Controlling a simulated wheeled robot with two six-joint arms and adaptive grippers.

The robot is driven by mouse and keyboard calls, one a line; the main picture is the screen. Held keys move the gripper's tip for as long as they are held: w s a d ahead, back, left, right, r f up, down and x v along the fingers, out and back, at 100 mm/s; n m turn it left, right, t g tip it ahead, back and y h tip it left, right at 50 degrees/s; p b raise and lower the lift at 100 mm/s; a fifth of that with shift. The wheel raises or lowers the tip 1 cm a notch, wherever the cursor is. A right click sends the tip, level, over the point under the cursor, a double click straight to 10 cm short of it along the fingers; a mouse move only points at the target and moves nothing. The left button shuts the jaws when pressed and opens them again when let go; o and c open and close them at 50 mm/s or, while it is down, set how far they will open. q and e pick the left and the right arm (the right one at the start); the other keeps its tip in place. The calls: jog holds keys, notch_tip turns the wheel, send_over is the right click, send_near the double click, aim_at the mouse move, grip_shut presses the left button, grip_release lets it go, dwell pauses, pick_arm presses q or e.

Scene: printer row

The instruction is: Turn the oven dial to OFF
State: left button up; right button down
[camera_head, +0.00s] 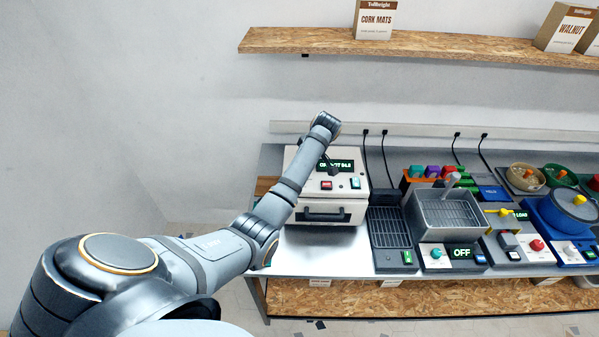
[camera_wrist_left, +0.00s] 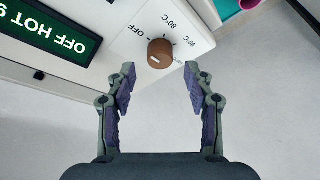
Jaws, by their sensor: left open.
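The oven (camera_head: 325,212) is a white box with a black handle at the left end of the bench. Its brown dial (camera_wrist_left: 160,52) shows in the left wrist view, on a white panel marked OFF, 80°C and 90°C. The dial's white mark faces the lower left in that view. A green display (camera_wrist_left: 48,28) beside it reads OFF HOT, upside down and cut off. My left gripper (camera_wrist_left: 160,76) is open, with the dial just beyond and between its fingertips. Contact cannot be told. In the head view my arm hides the dial. My right gripper is not in view.
Right of the oven stand a dark grilled tray (camera_head: 388,228), a grey basin (camera_head: 447,213) with an OFF display, and a blue pot (camera_head: 566,212). A wooden shelf (camera_head: 450,46) with boxes hangs above. The wall at left is bare.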

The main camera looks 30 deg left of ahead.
pick_arm(q)
jog(key=v, duration=0.8)
jog(key=shift+d+r, duration=0.2)
jog(key=shift+r, duration=0.15)
